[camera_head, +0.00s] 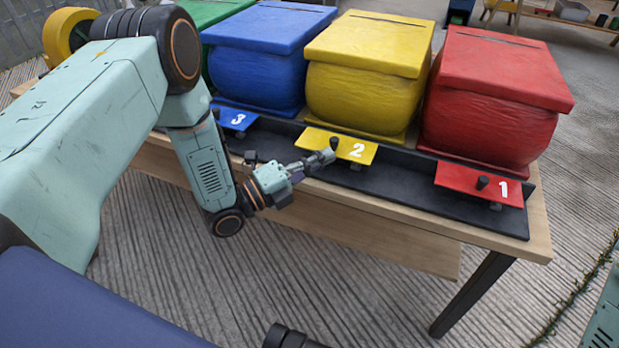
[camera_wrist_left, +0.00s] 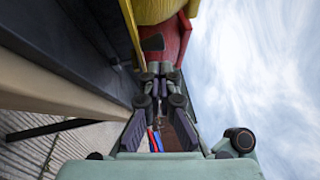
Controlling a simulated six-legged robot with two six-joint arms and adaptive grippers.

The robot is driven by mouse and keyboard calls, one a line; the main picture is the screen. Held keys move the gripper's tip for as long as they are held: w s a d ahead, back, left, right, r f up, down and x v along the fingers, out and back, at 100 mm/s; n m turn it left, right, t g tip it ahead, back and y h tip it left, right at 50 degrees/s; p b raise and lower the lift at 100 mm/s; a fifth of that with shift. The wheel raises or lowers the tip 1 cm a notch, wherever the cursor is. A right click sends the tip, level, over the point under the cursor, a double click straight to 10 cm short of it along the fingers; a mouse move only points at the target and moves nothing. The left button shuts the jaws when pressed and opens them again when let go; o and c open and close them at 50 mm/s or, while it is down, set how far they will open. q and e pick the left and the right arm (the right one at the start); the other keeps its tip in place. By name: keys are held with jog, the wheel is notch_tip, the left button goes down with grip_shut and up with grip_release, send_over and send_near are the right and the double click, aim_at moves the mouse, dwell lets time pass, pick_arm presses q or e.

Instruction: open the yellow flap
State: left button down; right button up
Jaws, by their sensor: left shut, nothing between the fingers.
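The yellow flap (camera_head: 341,146) is a small plate marked 2, in front of the yellow box, with a dark knob (camera_head: 334,143) near its left side. It sits at much the same slant as the flaps beside it. My left gripper (camera_head: 325,157) is shut and empty, with its fingertips close to the knob at the flap's left front; I cannot tell whether they touch. In the left wrist view the shut fingers (camera_wrist_left: 160,72) point towards the knob (camera_wrist_left: 152,43), and the flap (camera_wrist_left: 131,30) shows edge-on. My right gripper is not in view.
A blue flap (camera_head: 236,119) marked 3 and a red flap (camera_head: 478,183) marked 1 flank it, each with a knob. Blue, yellow and red boxes (camera_head: 500,90) stand behind. A black tray (camera_head: 400,193) lies along the wooden table (camera_head: 541,225). The floor in front is clear.

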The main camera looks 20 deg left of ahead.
pick_arm(q)
jog(key=shift+w+r, duration=0.1)
jog(key=shift+w, duration=0.5)
jog(key=shift+a, duration=0.1)
jog(key=shift+r+y+p, duration=0.3)
jog(key=shift+r+p, duration=0.1)
jog(key=shift+p, duration=0.4)
jog(key=shift+g, duration=0.3)
